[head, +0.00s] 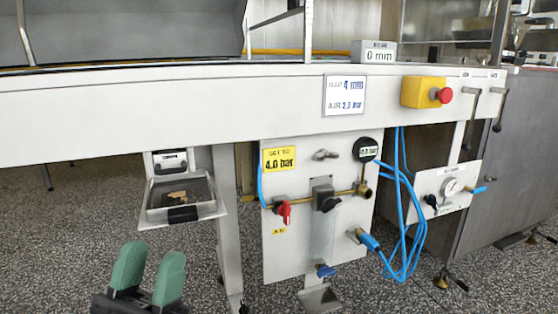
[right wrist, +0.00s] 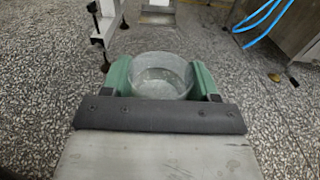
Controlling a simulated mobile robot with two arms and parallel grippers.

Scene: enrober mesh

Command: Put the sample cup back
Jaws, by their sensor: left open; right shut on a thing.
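The sample cup (right wrist: 163,76) is a clear, round cup in the right wrist view, seen from above. My right gripper (right wrist: 163,82) is shut on it, with one green finger pad on each side. A little clear or pale content or a glint shows at its bottom; I cannot tell which. The right gripper and the cup are not in the head view. My left gripper (head: 148,277) is open and empty at the lower left of the head view, below a small drawer-like tray.
A small tray (head: 160,222) with brown bits hangs under the machine frame (head: 180,112). A valve panel (head: 290,248) carries a yellow 4.0 bar label, a red handle and a gauge. Blue hoses (head: 413,250) hang at its right. A yellow stop-button box (head: 418,92) sits above. Speckled floor is open in front.

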